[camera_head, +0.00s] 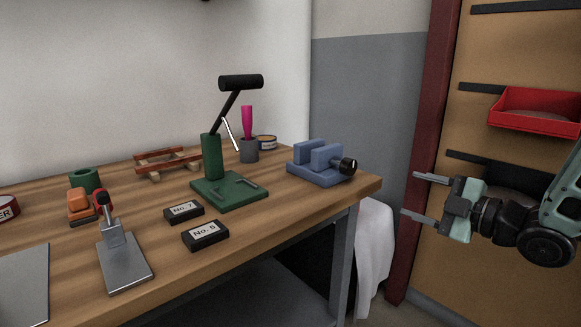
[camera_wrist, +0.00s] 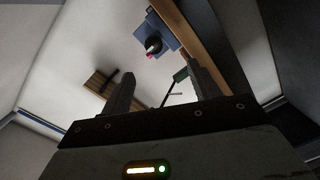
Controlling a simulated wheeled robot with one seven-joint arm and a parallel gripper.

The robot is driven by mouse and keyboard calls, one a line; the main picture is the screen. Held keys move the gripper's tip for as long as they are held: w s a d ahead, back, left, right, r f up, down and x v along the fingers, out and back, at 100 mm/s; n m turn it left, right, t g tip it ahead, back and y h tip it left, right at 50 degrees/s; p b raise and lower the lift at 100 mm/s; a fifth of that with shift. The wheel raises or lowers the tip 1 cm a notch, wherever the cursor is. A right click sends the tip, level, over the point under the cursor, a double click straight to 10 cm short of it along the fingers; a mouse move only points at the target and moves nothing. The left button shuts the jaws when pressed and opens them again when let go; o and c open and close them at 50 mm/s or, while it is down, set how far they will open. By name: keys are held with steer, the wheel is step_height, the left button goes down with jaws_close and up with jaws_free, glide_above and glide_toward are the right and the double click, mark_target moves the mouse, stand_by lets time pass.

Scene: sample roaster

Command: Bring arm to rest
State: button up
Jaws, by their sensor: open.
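My gripper (camera_head: 418,197) is at the right of the head view, in the air to the right of the table's end. Its two grey fingers point left and stand apart with nothing between them. In the wrist view the two fingers (camera_wrist: 160,92) are also spread and empty. The wrist view is tilted, and past the fingers it shows the blue vise (camera_wrist: 155,38) and the edge of the wooden tabletop. My gripper touches nothing that I can see.
The wooden table (camera_head: 290,222) carries a blue vise (camera_head: 322,165), a green press (camera_head: 228,193), black No. boxes (camera_head: 205,235) and a metal stand (camera_head: 124,263). A red tray (camera_head: 535,112) hangs on the wooden panel behind my arm. A dark red post (camera_head: 430,130) stands behind my gripper's fingers.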

steer(key=s+a+f+m+g+h, duration=0.3)
steer(key=a+m, duration=0.1)
steer(key=a, duration=0.2)
steer(key=s+a+f+m+g+h, duration=0.3)
steer(key=s+a+f+g, duration=0.1)
steer(key=a, duration=0.2)
steer(key=s+a+m+g+h, duration=0.2)
steer(key=s+g, duration=0.1)
steer(key=s, duration=0.7)
steer(key=s+a+m+g+h, duration=0.1)
steer(key=s+a+m+g, duration=0.2)
steer(key=s, duration=0.7)
step_height(320, 180, up, 35)
steer(key=g+p, duration=0.1)
steer(key=p, duration=3.5)
steer(key=shift+s+d, duration=0.2)
steer(key=shift+s, duration=0.15)
